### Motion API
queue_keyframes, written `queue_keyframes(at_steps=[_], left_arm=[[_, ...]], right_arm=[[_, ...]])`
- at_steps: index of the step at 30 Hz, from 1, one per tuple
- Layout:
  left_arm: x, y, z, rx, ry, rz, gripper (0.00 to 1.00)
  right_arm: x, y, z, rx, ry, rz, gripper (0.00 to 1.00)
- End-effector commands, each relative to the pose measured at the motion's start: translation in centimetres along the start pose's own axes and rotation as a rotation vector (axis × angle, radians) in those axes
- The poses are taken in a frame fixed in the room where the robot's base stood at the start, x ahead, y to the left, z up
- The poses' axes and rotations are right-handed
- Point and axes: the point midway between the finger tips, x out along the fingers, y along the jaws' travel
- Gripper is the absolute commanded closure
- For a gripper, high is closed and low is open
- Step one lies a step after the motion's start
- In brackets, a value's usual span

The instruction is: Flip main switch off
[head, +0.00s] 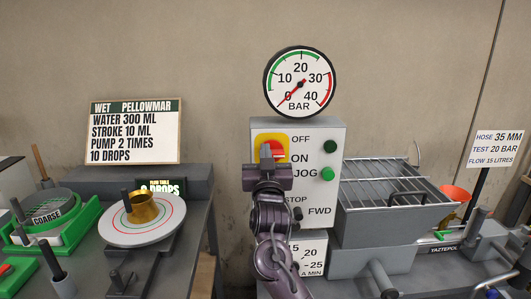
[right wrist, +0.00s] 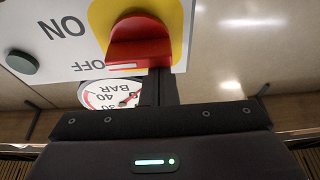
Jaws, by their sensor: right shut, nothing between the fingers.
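The main switch is a red knob (head: 277,150) on a yellow plate (head: 284,139), at the upper left of the grey control box (head: 330,150). OFF is printed above right of it and ON to its lower right. My right gripper (head: 266,152) is shut and empty, in front of the knob and partly hiding it. In the right wrist view the picture is upside down; the red knob (right wrist: 140,40) is just beyond the shut fingertips (right wrist: 157,75). They overlap its edge, and I cannot tell whether they touch. My left gripper is not in view.
A pressure gauge (head: 300,83) above the box reads near 0. Green buttons (head: 328,174) sit on the box's right side. A flow table (head: 143,228) with a brass cone stands at left, a grated hopper (head: 395,190) at right. The wall above is clear.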

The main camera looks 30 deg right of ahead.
Motion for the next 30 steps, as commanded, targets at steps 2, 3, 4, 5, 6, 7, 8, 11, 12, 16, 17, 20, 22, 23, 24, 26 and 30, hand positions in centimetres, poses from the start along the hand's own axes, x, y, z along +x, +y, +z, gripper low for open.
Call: queue_keyframes(at_steps=[2,3,4,5,6,7,8,11,12,16,17,20,22,23,24,26,30], left_arm=[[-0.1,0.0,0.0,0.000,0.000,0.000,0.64],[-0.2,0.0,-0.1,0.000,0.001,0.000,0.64],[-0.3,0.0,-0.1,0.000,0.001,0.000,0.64],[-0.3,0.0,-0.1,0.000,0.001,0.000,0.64],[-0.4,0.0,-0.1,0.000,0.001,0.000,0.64],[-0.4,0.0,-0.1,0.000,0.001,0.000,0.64],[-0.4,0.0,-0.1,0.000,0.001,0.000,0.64],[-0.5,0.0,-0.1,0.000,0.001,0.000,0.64],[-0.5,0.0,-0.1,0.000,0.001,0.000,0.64],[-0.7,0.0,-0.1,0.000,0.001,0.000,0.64],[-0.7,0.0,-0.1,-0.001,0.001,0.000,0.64],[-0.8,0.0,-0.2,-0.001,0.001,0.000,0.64],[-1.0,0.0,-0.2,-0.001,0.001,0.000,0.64],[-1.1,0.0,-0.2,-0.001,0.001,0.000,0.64],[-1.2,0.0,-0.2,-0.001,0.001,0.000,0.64],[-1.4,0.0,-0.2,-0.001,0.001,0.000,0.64],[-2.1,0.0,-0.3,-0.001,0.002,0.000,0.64]], right_arm=[[0.0,0.0,0.0,-0.012,0.000,-0.004,1.00],[0.0,0.0,0.0,-0.020,0.000,-0.007,1.00],[0.0,0.0,0.0,-0.028,0.000,-0.010,1.00],[0.0,0.0,0.0,-0.036,0.000,-0.013,1.00],[0.0,-0.1,0.0,-0.043,0.000,-0.016,1.00],[0.0,-0.1,0.0,-0.047,0.000,-0.017,1.00],[0.0,-0.1,0.0,-0.050,0.000,-0.018,1.00],[0.0,-0.1,0.1,-0.063,0.000,-0.022,1.00],[0.0,-0.1,0.1,-0.069,0.000,-0.024,1.00],[0.0,-0.1,0.1,-0.088,-0.001,-0.031,1.00],[-0.1,-0.1,0.2,-0.093,-0.001,-0.032,1.00],[-0.1,-0.1,0.2,-0.111,-0.002,-0.039,1.00],[-0.1,-0.2,0.2,-0.131,-0.002,-0.046,1.00],[-0.1,-0.2,0.3,-0.141,-0.002,-0.050,1.00],[-0.1,-0.2,0.3,-0.156,-0.002,-0.055,1.00],[-0.1,-0.2,0.3,-0.183,-0.003,-0.064,1.00],[-0.1,-0.3,0.5,-0.274,-0.004,-0.096,1.00]])
